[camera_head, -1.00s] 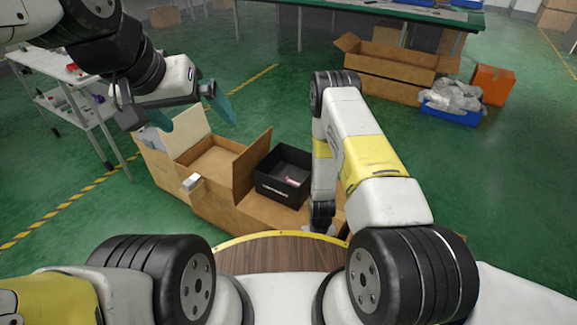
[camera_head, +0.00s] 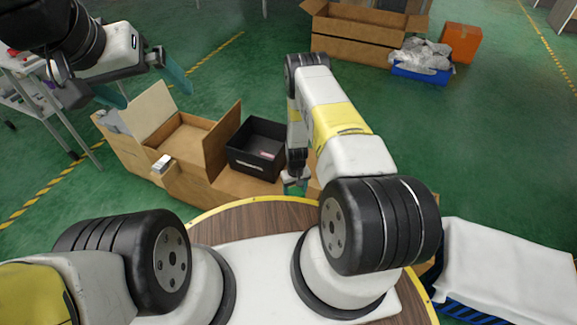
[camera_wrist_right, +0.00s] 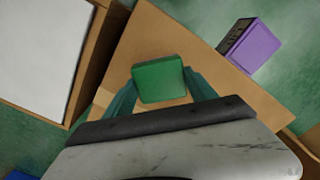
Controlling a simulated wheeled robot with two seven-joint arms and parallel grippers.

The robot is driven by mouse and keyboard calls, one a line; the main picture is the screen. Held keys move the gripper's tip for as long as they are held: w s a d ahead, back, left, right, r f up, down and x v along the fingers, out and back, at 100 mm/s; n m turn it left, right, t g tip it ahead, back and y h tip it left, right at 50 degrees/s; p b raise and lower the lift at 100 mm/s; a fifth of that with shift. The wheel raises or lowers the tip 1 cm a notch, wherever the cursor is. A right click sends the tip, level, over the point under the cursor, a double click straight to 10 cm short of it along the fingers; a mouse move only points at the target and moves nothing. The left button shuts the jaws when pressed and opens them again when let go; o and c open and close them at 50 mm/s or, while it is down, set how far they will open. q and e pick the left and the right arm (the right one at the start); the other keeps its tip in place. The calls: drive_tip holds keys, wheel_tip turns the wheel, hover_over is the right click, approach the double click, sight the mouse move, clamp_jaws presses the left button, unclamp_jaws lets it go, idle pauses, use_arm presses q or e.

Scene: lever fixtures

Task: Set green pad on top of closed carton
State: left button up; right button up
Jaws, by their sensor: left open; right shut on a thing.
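The green pad (camera_wrist_right: 160,80) is a small block with rounded corners in the right wrist view. My right gripper (camera_wrist_right: 161,88) is shut on it, with a teal finger at each side. A flat brown cardboard surface (camera_wrist_right: 190,40) lies beneath the pad; I cannot tell whether it is the closed carton's top or how large the gap is. In the head view my right gripper (camera_head: 295,181) is low beside the black bin, and the pad is too small to make out clearly. My left gripper (camera_head: 145,88) is open and empty, above the open carton (camera_head: 184,140) at left.
The black bin (camera_head: 257,150) stands right of the open carton. A purple box (camera_wrist_right: 252,47) shows in the wrist view. A white cloth (camera_head: 510,262) covers a blue crate at lower right. A long carton (camera_head: 350,45), a blue tray (camera_head: 420,72) and an orange box (camera_head: 460,43) stand behind.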

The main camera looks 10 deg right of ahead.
sight(295, 190)
drive_tip(key=shift+w+d+f, duration=0.1)
drive_tip(key=shift+w+f, duration=0.25)
drive_tip(key=shift+f, duration=1.4)
drive_tip(key=shift+f, duration=0.15)
drive_tip(key=o, duration=1.6)
